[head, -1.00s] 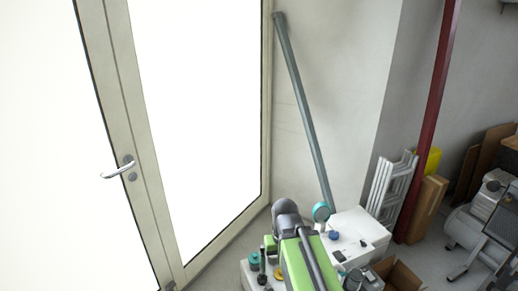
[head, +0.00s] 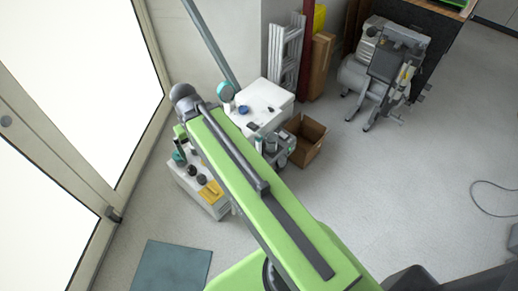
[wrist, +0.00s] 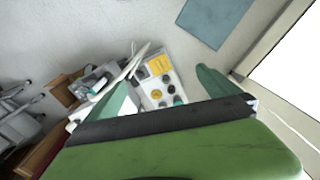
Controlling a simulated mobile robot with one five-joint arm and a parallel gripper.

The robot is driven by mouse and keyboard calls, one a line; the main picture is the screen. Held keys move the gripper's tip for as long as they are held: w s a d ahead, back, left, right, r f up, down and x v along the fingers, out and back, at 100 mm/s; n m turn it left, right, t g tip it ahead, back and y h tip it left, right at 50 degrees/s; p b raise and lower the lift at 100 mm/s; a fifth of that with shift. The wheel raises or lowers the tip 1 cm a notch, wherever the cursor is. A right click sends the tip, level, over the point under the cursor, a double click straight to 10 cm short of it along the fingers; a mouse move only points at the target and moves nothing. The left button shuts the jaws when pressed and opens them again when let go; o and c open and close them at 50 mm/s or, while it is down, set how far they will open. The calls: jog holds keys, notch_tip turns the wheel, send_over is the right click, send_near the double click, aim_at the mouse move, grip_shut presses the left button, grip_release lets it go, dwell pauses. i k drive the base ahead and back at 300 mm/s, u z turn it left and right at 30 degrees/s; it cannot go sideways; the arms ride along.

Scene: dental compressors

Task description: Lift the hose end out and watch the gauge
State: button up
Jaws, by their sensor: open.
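A round teal-rimmed dial (head: 226,92), which looks like the gauge, stands at the near left edge of a white cabinet (head: 275,95) in the head view. A lower white unit (head: 217,208) with dark knobs and a yellow patch stands in front of it. In the wrist view that unit's panel (wrist: 168,57) lies beyond my gripper (wrist: 162,77). My gripper is open, its two teal fingers apart with nothing held between them. A pale, slim curved thing (wrist: 133,62) shows beside the left finger; I cannot tell if it is the hose end. My green arm hides part of the units.
An open cardboard box (head: 308,141) sits right of the cabinet. A grey compressor (head: 385,70) stands farther right, and a grey pole (head: 207,40) leans at the wall. A blue-green mat (head: 172,267) lies at the lower left. Much of the right floor is clear.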

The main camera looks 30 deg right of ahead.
aim_at(258, 141)
jog(key=z, duration=1.45)
jog(key=k, duration=0.75)
jog(key=u, duration=1.35)
jog(key=i, duration=1)
jog(key=u, duration=0.1)
